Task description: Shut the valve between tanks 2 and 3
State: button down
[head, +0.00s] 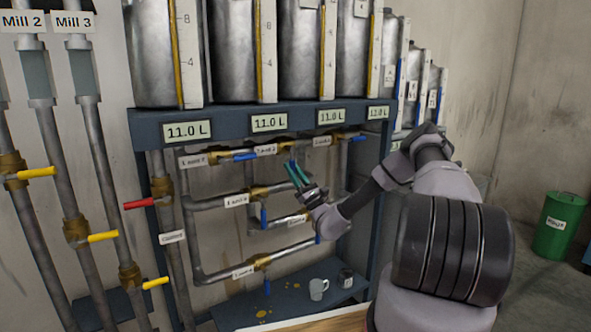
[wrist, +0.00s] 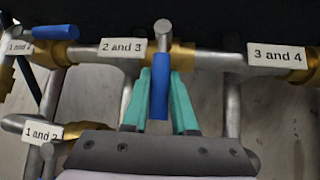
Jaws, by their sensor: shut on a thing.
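The valve labelled "2 and 3" (wrist: 182,58) is a brass body on the upper horizontal pipe, with a blue lever (wrist: 161,92). In the wrist view the lever points down toward my gripper, crosswise to the pipe. Its label (head: 265,150) shows in the head view just left of my gripper (head: 297,172). The green fingers of my gripper (wrist: 160,76) are on either side of the lever and shut on it. In the head view the fingers partly hide this valve.
A neighbouring blue lever (head: 245,156) lies along the pipe to the left. The "3 and 4" label (wrist: 278,57) is at right. Lower pipes carry more blue-levered valves. A mug (head: 318,289) stands on the shelf below. Tanks stand above on a blue frame (head: 222,121).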

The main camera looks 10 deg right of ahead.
jog(key=shift+s+a+f+m+t+h, duration=0.1)
jog(key=shift+a+m+t+h, duration=0.15)
jog(key=shift+m+t+h, duration=0.45)
jog(key=c, duration=0.7)
grip_release()
jog(key=v, duration=1)
jog(key=shift+s+d+f, duration=0.15)
jog(key=shift+s+d, duration=0.05)
jog(key=shift+s, duration=0.15)
